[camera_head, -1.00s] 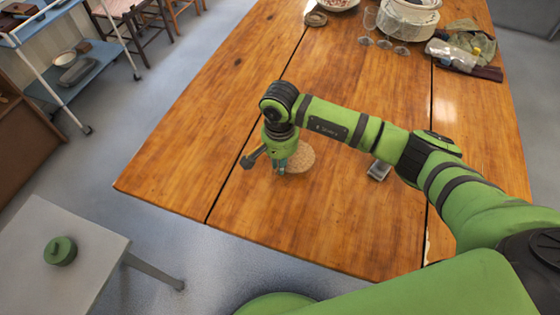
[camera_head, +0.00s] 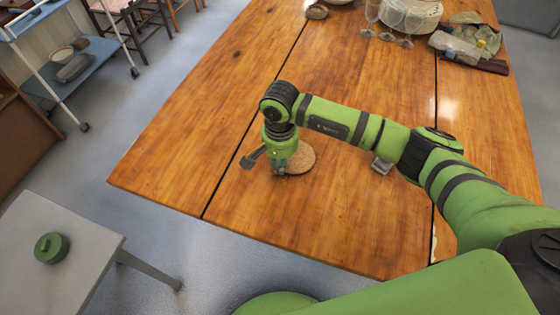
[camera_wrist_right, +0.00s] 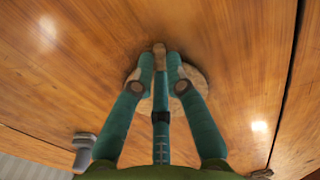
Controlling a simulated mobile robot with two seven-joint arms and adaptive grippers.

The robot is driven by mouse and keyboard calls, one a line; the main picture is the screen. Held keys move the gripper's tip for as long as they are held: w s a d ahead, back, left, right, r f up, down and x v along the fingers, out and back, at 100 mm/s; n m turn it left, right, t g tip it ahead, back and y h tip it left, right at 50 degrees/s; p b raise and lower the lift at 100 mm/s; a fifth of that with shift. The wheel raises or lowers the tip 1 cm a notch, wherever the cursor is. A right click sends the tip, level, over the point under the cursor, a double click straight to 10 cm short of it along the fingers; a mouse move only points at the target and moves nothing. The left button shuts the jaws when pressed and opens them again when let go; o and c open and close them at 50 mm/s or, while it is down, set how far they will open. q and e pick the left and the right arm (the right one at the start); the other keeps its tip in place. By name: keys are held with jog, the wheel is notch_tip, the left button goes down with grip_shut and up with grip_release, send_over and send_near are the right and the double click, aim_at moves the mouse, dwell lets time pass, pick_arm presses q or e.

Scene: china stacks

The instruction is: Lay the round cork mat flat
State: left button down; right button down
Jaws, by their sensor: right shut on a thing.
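The round cork mat (camera_head: 302,160) is a tan speckled disc at the middle of the wooden table, partly hidden behind my right gripper (camera_head: 279,172). It looks roughly level with the tabletop, but I cannot tell whether all of it touches the wood. In the right wrist view the mat (camera_wrist_right: 197,80) shows behind and between the fingers of my right gripper (camera_wrist_right: 160,68), which is closed on its edge. My left gripper is not in view.
Stacked white china (camera_head: 412,18), wine glasses (camera_head: 388,28) and cloths (camera_head: 466,40) stand at the table's far end. A small grey object (camera_head: 381,165) lies right of the mat. A grey side table (camera_head: 85,235) holds a green lidded pot (camera_head: 51,248).

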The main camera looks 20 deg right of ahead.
jog(key=shift+f+b, duration=0.3)
jog(key=shift+b, duration=0.1)
jog(key=c, duration=1.2)
grip_release()
notch_tip(320, 180, up, 12)
jog(key=shift+r, duration=0.1)
